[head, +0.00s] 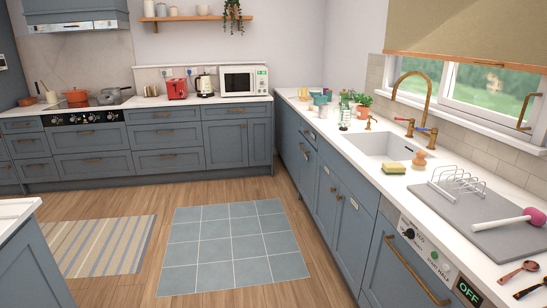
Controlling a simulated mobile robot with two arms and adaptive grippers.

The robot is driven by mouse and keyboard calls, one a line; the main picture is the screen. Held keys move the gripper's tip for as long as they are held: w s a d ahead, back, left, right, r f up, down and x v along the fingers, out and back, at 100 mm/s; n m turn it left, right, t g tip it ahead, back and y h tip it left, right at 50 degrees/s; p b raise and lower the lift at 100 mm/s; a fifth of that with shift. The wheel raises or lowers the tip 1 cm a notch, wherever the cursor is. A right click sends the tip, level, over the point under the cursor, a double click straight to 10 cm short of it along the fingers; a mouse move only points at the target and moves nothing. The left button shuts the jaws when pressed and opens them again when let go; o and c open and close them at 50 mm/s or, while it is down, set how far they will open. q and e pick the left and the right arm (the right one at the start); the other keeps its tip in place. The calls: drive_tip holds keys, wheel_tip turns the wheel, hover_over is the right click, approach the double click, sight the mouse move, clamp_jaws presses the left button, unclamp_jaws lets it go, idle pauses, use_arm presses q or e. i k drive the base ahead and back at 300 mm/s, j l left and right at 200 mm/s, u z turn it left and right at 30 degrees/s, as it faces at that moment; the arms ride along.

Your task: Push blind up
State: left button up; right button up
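The blind (470,30) is a beige fabric roller blind over the window at the upper right of the head view. Its lower edge is a wooden bar (470,61) that crosses the upper part of the window. The glass (495,90) below the bar is uncovered, and the top of the blind is cut off by the frame. Neither of my grippers is in view.
The counter with the sink (385,146) runs below the window. A brass tap (428,85), potted plants (362,104), a sponge (393,168) and a grey drying mat (480,212) with a rack stand there. The wooden floor (135,275) is clear around the rugs.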

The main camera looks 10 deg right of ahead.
sight(538, 70)
drive_tip(key=i+z, duration=0.3)
drive_tip(key=i, duration=0.15)
drive_tip(key=i+j+z, duration=0.3)
drive_tip(key=i, duration=0.15)
drive_tip(key=i+j+z, duration=0.25)
drive_tip(key=i, duration=0.25)
drive_tip(key=l, duration=0.1)
